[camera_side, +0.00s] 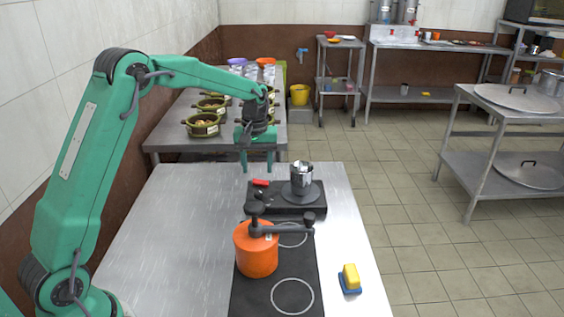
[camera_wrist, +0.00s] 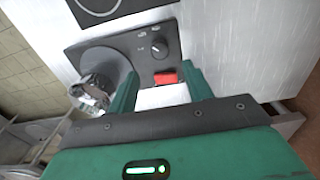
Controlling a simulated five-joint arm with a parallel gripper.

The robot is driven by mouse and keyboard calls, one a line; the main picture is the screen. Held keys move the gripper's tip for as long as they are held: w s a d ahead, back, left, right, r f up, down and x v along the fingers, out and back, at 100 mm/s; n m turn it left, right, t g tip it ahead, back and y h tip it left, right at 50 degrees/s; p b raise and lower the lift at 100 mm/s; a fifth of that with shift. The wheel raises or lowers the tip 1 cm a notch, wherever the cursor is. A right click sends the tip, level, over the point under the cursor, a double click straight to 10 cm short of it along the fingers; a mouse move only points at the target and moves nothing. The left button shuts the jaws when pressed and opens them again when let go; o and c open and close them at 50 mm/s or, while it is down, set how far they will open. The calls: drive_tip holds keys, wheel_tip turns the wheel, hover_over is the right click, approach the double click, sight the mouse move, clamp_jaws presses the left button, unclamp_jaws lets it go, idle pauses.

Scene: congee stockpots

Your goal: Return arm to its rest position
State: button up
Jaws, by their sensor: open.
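My gripper (camera_side: 257,164) hangs fingers down above the far end of the steel table, in the side view. Its two fingers are apart with nothing between them; both also show in the wrist view (camera_wrist: 160,90). Below and to the right sits a black device (camera_side: 285,203) with a round plate, and a shiny metal cup (camera_side: 301,176) stands on the plate. A small red part (camera_side: 260,182) is at the device's far left edge, near my gripper but apart from it. In the wrist view, the red part (camera_wrist: 166,78) shows between the fingers, beyond them.
An orange pot (camera_side: 257,255) with a dark crank top stands on the black hob (camera_side: 275,287). A yellow and blue block (camera_side: 350,279) lies near the right edge. Behind, another table (camera_side: 163,142) holds several green bowls. The steel table's left side (camera_side: 180,230) is clear.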

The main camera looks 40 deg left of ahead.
drive_tip(key=s+d+r+m+t, duration=0.1)
drive_tip(key=s+d+r+m, duration=0.15)
drive_tip(key=s+r, duration=0.35)
drive_tip(key=s+d+r+m+t, duration=0.2)
drive_tip(key=s+d+r, duration=0.1)
drive_tip(key=s+r, duration=0.35)
drive_tip(key=s+d+m+t, duration=0.1)
drive_tip(key=s+d+m, duration=0.1)
drive_tip(key=s, duration=0.6)
drive_tip(key=s+d+m+t, duration=0.1)
drive_tip(key=s+d+m, duration=0.1)
drive_tip(key=s, duration=0.7)
drive_tip(key=shift+f+t, duration=0.3)
drive_tip(key=shift+f, duration=0.05)
